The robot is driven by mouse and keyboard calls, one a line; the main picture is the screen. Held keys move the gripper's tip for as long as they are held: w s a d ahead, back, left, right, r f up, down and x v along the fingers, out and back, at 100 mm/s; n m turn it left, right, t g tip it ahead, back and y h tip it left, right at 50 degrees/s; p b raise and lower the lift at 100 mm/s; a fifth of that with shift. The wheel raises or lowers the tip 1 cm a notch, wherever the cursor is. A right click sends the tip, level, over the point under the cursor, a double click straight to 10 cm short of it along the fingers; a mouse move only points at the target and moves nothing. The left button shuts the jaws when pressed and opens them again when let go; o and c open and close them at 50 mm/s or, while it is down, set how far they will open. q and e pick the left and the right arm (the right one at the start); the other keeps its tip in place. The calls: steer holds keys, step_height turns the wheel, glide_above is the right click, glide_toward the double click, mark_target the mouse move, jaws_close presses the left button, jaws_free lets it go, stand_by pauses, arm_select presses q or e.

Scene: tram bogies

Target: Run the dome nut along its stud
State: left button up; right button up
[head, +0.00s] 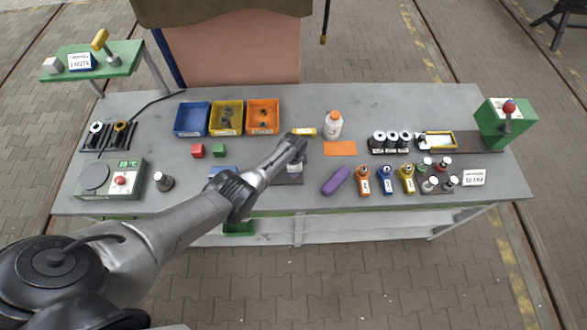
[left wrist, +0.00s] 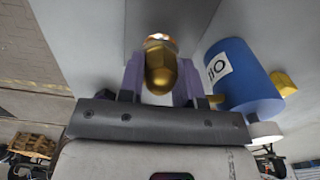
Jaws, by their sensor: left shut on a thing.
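The dome nut (left wrist: 160,72) is gold, with its rounded end toward the camera in the left wrist view. My left gripper (left wrist: 161,84) is shut on it, one finger on each side. A bright coppery edge shows just beyond the nut; the stud itself is hidden behind the nut. In the head view my left gripper (head: 297,157) is above the middle of the bench, over a dark plate (head: 289,181) with a pale block. The nut cannot be made out there. My right gripper is in neither view.
A blue cylinder (left wrist: 241,77) with a white label is close beside the fingers in the left wrist view. Coloured bins (head: 227,117) stand behind left.

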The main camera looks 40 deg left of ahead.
arm_select(q)
steer(key=m, duration=0.6)
steer(key=shift+w+d+r, duration=0.1)
steer(key=shift+w+r, duration=0.05)
steer(key=m+b, duration=0.1)
steer(key=m, duration=0.5)
steer(key=shift+m+b, duration=0.4)
steer(key=m+b, duration=0.2)
steer(key=m, duration=0.3)
steer(key=m+b, duration=0.2)
steer(key=m, duration=0.3)
steer(key=shift+m+b, duration=0.35)
steer(key=shift+m, duration=0.05)
steer(key=shift+m+b, duration=0.35)
steer(key=shift+m, duration=0.15)
steer(key=m+b, duration=0.1)
steer(key=b, duration=0.1)
steer(key=m+b, duration=0.2)
steer(key=b, duration=0.1)
steer(key=shift+f, duration=0.35)
steer(key=m+b, duration=0.4)
steer(key=b, duration=0.9)
steer(key=shift+r, duration=0.15)
steer(key=shift+r+b, duration=0.1)
steer(key=shift+b, duration=0.3)
steer(key=shift+r, duration=0.1)
